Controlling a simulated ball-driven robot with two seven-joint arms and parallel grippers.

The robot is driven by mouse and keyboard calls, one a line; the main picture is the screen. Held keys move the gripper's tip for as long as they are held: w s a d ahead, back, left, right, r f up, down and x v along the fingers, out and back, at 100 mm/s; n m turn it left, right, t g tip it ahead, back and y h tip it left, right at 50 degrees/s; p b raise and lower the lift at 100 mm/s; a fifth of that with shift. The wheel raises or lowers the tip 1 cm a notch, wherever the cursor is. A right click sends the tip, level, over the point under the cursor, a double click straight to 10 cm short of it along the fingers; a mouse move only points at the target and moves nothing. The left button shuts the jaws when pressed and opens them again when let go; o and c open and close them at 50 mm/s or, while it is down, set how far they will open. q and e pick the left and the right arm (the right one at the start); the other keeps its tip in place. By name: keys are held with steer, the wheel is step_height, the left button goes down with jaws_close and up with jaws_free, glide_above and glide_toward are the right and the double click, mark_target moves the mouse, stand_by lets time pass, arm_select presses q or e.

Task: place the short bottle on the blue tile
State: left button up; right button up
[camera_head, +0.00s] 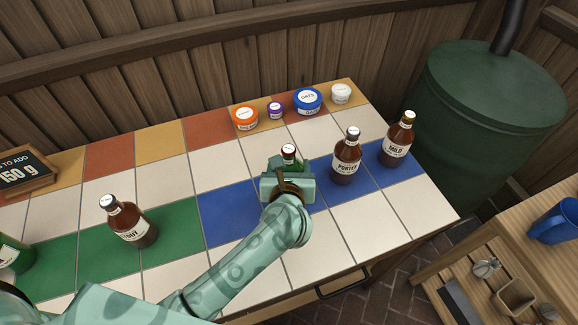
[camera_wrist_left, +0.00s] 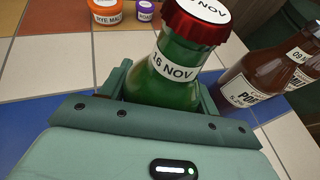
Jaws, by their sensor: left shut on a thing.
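My left gripper (camera_head: 287,178) is shut on a green bottle with a red cap (camera_head: 289,151). In the left wrist view the bottle (camera_wrist_left: 180,70) stands about upright between the fingers, with a "16 NOV" label on its neck. Its lower part is hidden by the gripper, so I cannot tell whether its base touches the table. It is at the row of blue tiles; a bare blue tile (camera_head: 228,215) shows just left of the gripper. My right gripper is not in view.
Brown bottles labelled porter (camera_head: 346,158) and mild (camera_head: 397,140) stand to the right on the blue row. Another brown bottle (camera_head: 130,222) stands on green tiles at left. Small tubs, including a blue-lidded one (camera_head: 307,100), line the back edge. A chalkboard sign (camera_head: 22,170) stands far left.

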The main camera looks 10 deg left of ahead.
arm_select(q)
steer(key=shift+f, duration=0.15)
steer(key=o, duration=1.4)
steer(key=shift+r, duration=0.3)
steer(key=p+v, duration=0.2)
steer(key=v, duration=1)
steer(key=shift+p, duration=0.4)
